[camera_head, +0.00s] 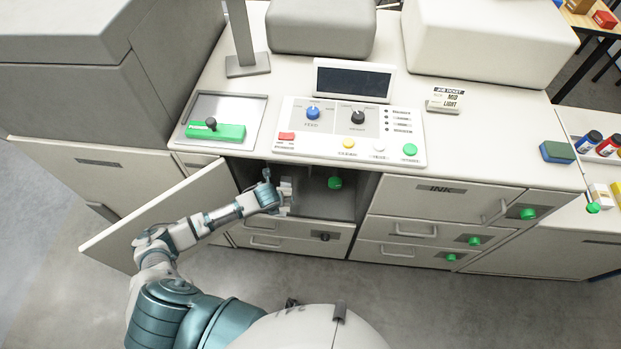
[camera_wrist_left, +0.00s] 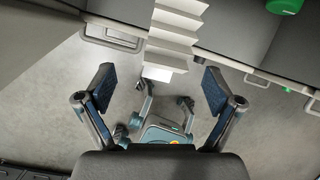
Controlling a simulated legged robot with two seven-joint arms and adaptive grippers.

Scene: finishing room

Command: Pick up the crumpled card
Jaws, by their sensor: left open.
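The crumpled card (camera_wrist_left: 176,36) is white and folded in accordion pleats. In the left wrist view it reaches down from the top edge, its lower end close to the space between my fingertips. In the head view a small pale part of it (camera_head: 286,188) shows beside my left gripper (camera_head: 276,196), at the opening of the cabinet compartment. My left gripper (camera_wrist_left: 158,84) is open, with one finger on each side and nothing clasped. The card's far end is cut off in the wrist view. My right gripper is not in view.
A green knob (camera_head: 334,183) sits inside the compartment (camera_head: 312,200). Drawers with handles (camera_head: 410,229) lie to the right and below. The control panel (camera_head: 350,125) is on the counter above.

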